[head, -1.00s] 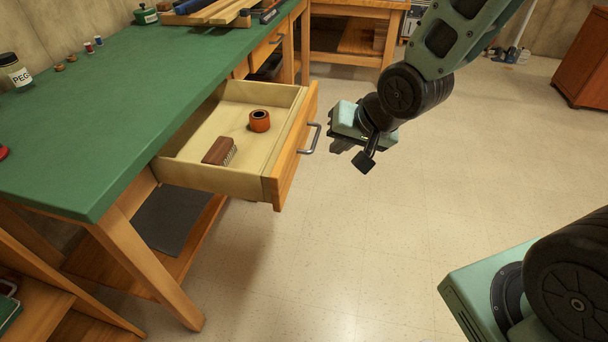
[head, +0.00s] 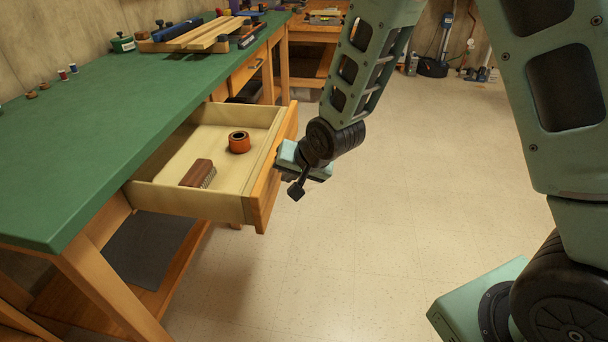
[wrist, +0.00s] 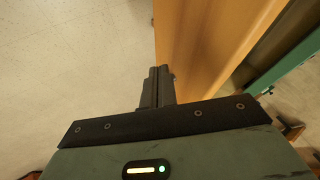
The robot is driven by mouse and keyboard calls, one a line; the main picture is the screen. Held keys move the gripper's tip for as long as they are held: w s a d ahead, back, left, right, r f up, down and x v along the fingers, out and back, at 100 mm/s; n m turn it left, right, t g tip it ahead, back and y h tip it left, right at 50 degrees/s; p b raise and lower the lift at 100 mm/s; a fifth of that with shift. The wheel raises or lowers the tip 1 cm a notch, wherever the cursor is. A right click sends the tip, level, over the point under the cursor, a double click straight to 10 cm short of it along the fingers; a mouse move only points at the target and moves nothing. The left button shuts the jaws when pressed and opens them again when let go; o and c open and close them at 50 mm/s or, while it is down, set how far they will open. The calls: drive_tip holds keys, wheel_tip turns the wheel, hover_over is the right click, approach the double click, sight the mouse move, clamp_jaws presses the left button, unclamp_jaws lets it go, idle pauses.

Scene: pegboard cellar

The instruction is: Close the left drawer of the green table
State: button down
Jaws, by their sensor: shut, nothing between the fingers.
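The left drawer (head: 190,203) of the green table (head: 130,110) stands pulled well out, with its wooden front (head: 263,203) facing right. A brown brush (head: 196,173) and an orange ring-shaped roll (head: 239,142) lie inside it. My gripper (head: 281,173) is at the outer face of the drawer front, around mid-height. Its fingers (wrist: 158,86) are shut and empty. In the wrist view, the fingertips overlap the edge of the drawer front (wrist: 205,45); I cannot tell whether they touch it. The drawer's handle is hidden behind my gripper in the head view.
A second, shut drawer (head: 249,72) sits farther back in the same table. Planks and tools (head: 205,34) lie on the tabletop. Another wooden bench (head: 318,35) stands behind. The floor (head: 400,220) right of the drawer is clear.

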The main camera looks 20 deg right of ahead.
drive_tip(key=shift+w+a, duration=0.2)
drive_tip(key=shift+a, duration=0.2)
drive_tip(key=shift+a, duration=0.1)
